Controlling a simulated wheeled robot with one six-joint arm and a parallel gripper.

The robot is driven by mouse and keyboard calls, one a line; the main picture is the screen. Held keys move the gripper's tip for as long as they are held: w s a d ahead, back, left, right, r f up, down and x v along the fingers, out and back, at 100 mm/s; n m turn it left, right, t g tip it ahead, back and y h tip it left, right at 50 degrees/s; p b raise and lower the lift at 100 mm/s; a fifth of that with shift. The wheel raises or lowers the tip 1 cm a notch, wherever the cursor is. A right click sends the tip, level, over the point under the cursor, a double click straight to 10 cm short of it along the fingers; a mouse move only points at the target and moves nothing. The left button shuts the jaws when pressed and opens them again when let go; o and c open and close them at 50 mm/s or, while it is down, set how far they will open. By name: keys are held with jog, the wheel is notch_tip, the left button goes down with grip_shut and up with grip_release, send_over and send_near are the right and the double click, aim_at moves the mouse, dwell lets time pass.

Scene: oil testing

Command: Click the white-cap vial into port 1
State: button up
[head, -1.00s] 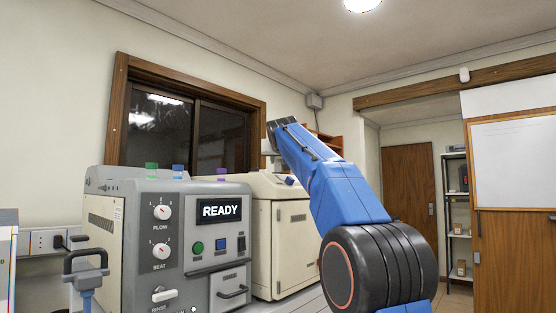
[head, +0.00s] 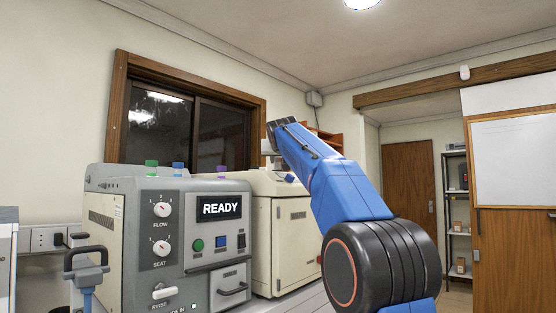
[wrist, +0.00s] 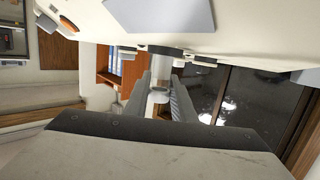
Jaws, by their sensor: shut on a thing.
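My gripper (wrist: 159,92) is in the middle of the wrist view, its two grey fingers shut on a small pale vial (wrist: 157,88). A dark grey round part (wrist: 165,55) sits at the vial's far end, against a cream machine face. I cannot tell whether that part is the vial's cap or a port, or whether the vial touches the machine. In the head view my blue arm reaches over the cream machine (head: 291,236), and the vial is not clearly visible. No port number is readable.
A dark window (head: 180,130) is behind.

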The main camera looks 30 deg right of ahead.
jog(key=shift+f, duration=1.25)
dwell(1.0)
jog(key=o, duration=1.1)
jog(key=shift+o, duration=0.2)
jog(key=v, duration=1.7)
jog(key=shift+s+a+r, duration=0.1)
